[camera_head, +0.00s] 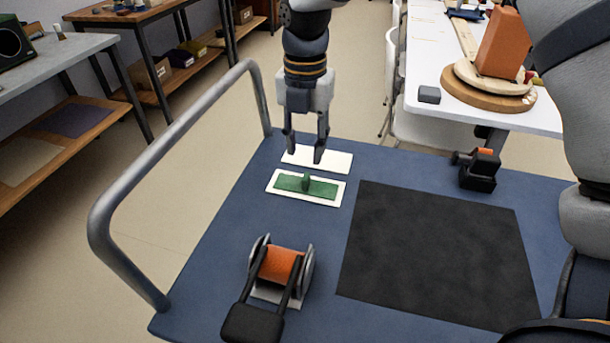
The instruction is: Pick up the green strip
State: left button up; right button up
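The green strip (290,182) lies on a white rectangular plate (331,199) on the blue cart top. A small upright green grip stands at the strip's middle. In the picture the fingertips are just above the green strip, over a second, bare white plate (335,160). The fingertips' height above the cart cannot be told.
An orange roll in a black fork-like holder (252,323) stands in front of the strip. A black mat (440,252) covers the right part of the cart. A black device with orange (479,172) stands behind it. A grey rail (180,135) edges the left side.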

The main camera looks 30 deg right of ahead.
aim_at(306, 176)
notch_tip(306, 176, down, 8)
jog(key=shift+s+f, duration=0.1)
grip_shut()
